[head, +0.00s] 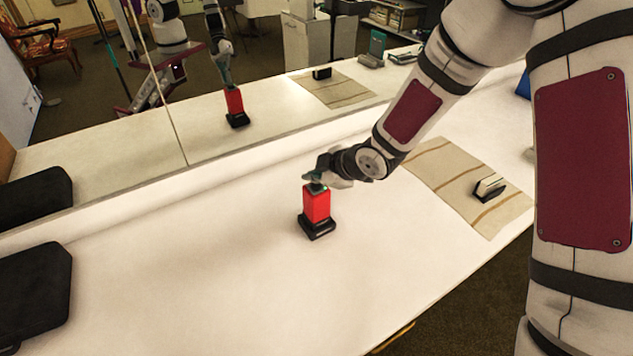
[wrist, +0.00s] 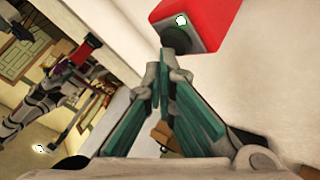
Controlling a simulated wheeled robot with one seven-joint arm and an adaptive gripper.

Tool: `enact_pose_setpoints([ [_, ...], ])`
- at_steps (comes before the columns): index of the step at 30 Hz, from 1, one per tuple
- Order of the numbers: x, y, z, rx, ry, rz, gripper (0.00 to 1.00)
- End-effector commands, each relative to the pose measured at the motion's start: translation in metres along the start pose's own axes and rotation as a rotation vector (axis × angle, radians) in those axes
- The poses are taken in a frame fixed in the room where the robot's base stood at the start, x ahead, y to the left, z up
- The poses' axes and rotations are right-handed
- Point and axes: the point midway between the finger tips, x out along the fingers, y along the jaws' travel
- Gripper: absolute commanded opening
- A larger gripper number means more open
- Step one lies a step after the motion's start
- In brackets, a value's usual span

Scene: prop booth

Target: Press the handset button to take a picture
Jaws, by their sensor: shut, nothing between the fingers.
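A red upright block (head: 316,203), likely the handset, stands on a black base (head: 317,227) on the white counter. In the wrist view the red block (wrist: 212,18) is at the top, with a dark round button-like spot (wrist: 176,38) and a small white mark on its dark end. My gripper (head: 318,179) is right at the top of the block, fingers pointing at it. In the wrist view my gripper (wrist: 171,76) is shut and empty, its teal-padded fingertips just short of the dark spot. I cannot tell whether they touch it.
A beige striped mat (head: 450,175) with a small black-and-white object (head: 489,187) lies to the right. A black pad (head: 35,292) lies at the left. A mirror behind the counter reflects the block and my arm. The counter around the block is clear.

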Motion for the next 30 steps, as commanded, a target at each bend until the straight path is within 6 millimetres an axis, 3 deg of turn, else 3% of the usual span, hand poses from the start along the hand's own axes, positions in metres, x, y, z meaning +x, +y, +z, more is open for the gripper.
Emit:
enact_pose_setpoints([
  [30,-0.012,0.009,-0.008,0.001,0.0,0.0,0.0],
])
